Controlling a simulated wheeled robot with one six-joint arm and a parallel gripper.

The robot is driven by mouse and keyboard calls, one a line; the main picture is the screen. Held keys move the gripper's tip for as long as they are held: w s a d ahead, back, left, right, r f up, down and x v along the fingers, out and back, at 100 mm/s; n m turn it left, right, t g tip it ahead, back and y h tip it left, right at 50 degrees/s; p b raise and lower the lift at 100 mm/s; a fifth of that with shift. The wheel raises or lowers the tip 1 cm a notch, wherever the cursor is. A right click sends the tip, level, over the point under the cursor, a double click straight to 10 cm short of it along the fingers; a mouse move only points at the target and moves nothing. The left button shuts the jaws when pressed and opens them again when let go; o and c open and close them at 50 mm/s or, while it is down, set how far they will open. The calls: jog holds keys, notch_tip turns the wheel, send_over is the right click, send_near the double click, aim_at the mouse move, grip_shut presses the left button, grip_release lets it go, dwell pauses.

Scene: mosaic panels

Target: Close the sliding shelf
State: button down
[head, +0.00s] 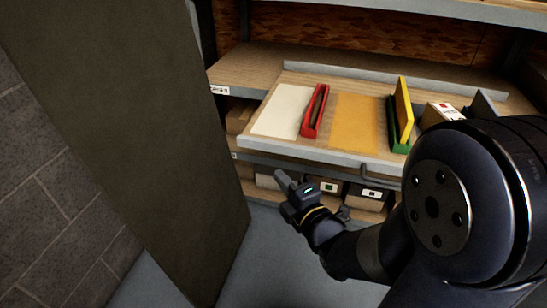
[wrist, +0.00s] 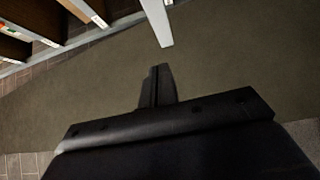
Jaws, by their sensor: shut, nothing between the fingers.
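The sliding shelf (head: 345,158) is pulled out from the rack, with a pale wooden top and a light grey front edge. A grey bar handle (head: 380,178) sits on its front, towards the right. My gripper (head: 281,177) is shut and empty, in front of and below the shelf's front edge, left of the handle. Its fingers show shut together in the wrist view (wrist: 157,72). A light grey bar (wrist: 157,22), apparently a shelf edge, ends just above the fingertips there. I cannot tell whether they touch. My arm hides the shelf's right front part.
On the shelf lie a white sheet (head: 283,110), a red holder (head: 315,111), an orange sheet (head: 356,122) and a green holder (head: 397,130) with a yellow board (head: 403,100). Boxes (head: 371,196) stand below. A large dark panel (head: 130,130) stands close at left.

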aim_at(267, 145)
jog(key=w, duration=0.3)
jog(key=w+a, duration=0.1)
jog(key=w, duration=0.5)
jog(key=shift+a, duration=0.3)
jog(key=shift+w, duration=0.15)
